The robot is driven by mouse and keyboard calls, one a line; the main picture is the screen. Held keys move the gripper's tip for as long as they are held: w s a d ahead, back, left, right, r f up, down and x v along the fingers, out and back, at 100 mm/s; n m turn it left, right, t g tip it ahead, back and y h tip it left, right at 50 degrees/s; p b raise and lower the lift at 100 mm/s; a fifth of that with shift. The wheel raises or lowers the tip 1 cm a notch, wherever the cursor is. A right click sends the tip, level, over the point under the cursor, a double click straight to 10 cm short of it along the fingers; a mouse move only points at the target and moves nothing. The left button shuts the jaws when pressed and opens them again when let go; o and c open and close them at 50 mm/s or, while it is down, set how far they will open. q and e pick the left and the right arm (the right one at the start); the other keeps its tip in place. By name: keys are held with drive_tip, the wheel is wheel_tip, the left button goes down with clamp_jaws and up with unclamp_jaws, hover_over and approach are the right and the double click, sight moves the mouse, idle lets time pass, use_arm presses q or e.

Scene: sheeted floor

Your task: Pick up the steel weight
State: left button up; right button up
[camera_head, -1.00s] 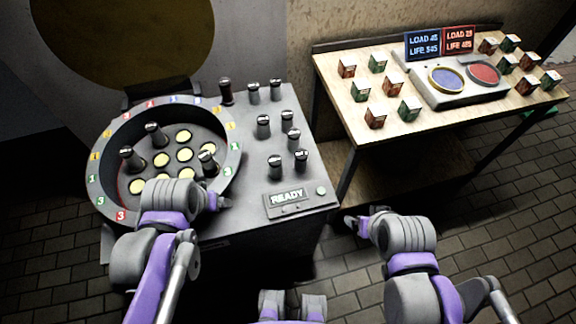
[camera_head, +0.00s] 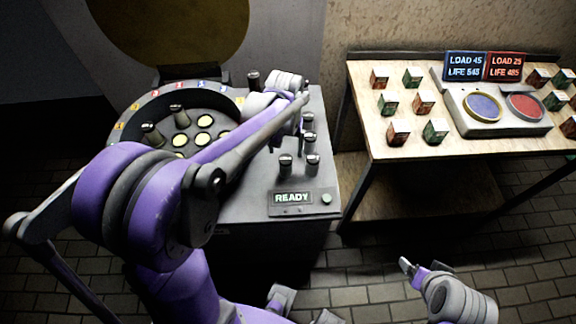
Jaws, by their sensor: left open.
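Several dark cylindrical weights with pale metal tops stand upright on the right part of the grey console (camera_head: 240,203). The ones clear of my arm include a front left weight (camera_head: 285,166) and a front right weight (camera_head: 312,164). I cannot tell by look which is the steel one. Two more weights, a left one (camera_head: 152,135) and a right one (camera_head: 180,117), stand in the round dish (camera_head: 128,117) at the left. My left gripper (camera_head: 303,97) is open above the rear of the weight group, and its arm hides some weights. My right gripper (camera_head: 422,268) hangs over the floor, away from the weights.
A darker post (camera_head: 253,80) stands at the console's back. A READY sign (camera_head: 292,198) is at its front. The wooden table (camera_head: 370,125) at right bears several small cubes and a scale (camera_head: 500,124) with blue and red pans. Tiled floor lies open in front.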

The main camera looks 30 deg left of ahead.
sight(286, 159)
use_arm(q)
drive_tip(key=shift+s+f, duration=0.2)
drive_tip(key=shift+f, duration=2.8)
clamp_jaws()
